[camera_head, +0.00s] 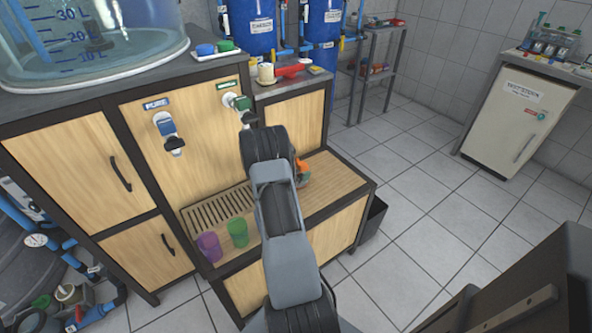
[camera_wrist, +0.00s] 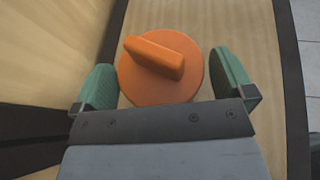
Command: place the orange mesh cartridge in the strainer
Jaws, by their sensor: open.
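An orange round piece with a raised bar across its top (camera_wrist: 150,88) lies on the wooden shelf between my gripper's fingers; it looks like the cartridge's cap end, and no mesh shows. In the head view the orange piece (camera_head: 303,171) is partly hidden behind my arm.
A purple cup (camera_head: 209,246) and a green cup (camera_head: 238,232) stand at the shelf's front left by the slotted drain (camera_head: 215,210). A cream mug (camera_head: 266,74) stands beside the red fitting. A cabinet panel rises behind the shelf. Open tiled floor lies right.

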